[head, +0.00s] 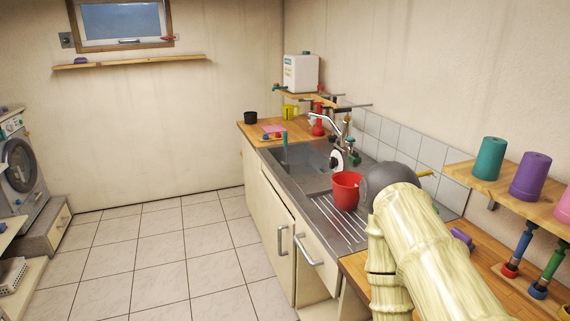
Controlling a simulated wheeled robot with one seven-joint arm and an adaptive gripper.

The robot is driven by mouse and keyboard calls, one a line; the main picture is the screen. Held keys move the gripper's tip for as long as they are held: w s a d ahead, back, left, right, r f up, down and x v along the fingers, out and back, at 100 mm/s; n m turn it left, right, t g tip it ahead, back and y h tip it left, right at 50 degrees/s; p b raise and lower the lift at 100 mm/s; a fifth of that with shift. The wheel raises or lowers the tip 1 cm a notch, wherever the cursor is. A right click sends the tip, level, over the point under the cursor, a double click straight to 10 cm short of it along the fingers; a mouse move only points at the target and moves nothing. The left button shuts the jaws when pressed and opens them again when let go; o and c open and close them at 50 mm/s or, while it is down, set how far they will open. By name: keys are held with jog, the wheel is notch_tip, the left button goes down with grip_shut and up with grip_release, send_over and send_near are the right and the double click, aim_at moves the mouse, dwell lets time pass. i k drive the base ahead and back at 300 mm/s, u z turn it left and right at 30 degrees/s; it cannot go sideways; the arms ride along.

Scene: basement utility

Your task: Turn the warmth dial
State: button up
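No part is plainly recognisable as the warmth dial. The front-loading washing machine (18,165) stands at the left edge, partly cut off, with a control panel (11,125) along its top; the panel's knobs are too small to make out. A round white disc with a dark centre (337,160) stands by the sink tap; I cannot tell what it is. My cream arm reaches in from the lower right, over the counter by the sink. My gripper cannot be made out.
The steel sink (287,158) holds a red bucket (346,190) at its draining side. Cupboard handles (306,247) stick out below. A wooden shelf (503,185) with coloured canisters is at right. The tiled floor (165,245) is clear between the sink unit and the washing machine.

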aim_at(334, 162)
jog(key=z, duration=0.25)
jog(key=k, duration=0.2)
jog(key=u, duration=1.6)
jog(key=i, duration=0.95)
jog(key=z, duration=0.4)
jog(key=i, duration=0.8)
jog(key=z, duration=0.8)
